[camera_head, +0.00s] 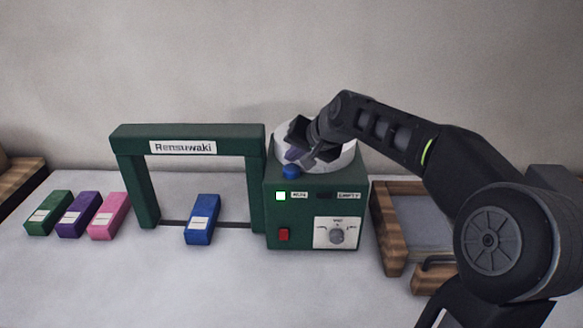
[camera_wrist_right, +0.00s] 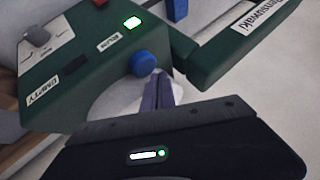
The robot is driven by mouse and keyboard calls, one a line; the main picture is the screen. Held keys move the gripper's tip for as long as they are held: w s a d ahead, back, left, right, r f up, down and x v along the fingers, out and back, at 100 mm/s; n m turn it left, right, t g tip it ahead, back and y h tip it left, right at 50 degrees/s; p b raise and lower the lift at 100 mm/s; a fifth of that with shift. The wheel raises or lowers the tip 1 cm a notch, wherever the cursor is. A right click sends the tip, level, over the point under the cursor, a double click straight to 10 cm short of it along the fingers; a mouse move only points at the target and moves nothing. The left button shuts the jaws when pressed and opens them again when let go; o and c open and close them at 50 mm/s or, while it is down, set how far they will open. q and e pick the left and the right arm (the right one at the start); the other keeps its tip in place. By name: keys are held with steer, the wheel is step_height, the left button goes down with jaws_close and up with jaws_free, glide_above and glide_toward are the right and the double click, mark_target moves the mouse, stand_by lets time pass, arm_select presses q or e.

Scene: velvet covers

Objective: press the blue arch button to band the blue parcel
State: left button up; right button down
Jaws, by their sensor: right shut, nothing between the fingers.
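A blue parcel (camera_head: 202,219) with a white label lies under the green arch (camera_head: 190,134) marked "Rensuwaki". A blue round button (camera_head: 291,172) sits on top of the green machine box (camera_head: 318,212) at the arch's right; it also shows in the right wrist view (camera_wrist_right: 144,63). My right gripper (camera_head: 293,156) is shut and empty, its tips just above and behind the button. In the right wrist view its fingertips (camera_wrist_right: 157,76) are close beside the button; I cannot tell whether they touch it. My left gripper is not in view.
Green (camera_head: 48,212), purple (camera_head: 78,214) and pink (camera_head: 109,215) parcels lie left of the arch. The box front has a lit green lamp (camera_head: 280,196), a red switch (camera_head: 284,235) and a dial (camera_head: 336,235). A wooden tray (camera_head: 391,246) stands at the right.

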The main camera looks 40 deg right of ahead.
mark_target(294, 169)
stand_by(0.8)
steer(key=shift+f+b, duration=0.45)
steer(key=shift+f+b, duration=0.5)
steer(key=shift+f, duration=0.05)
stand_by(0.5)
steer(key=shift+r, duration=0.1)
steer(key=shift+r+p, duration=0.8)
steer(key=shift+r, duration=0.1)
steer(key=shift+r+p, duration=1.95)
steer(key=shift+r, duration=0.6)
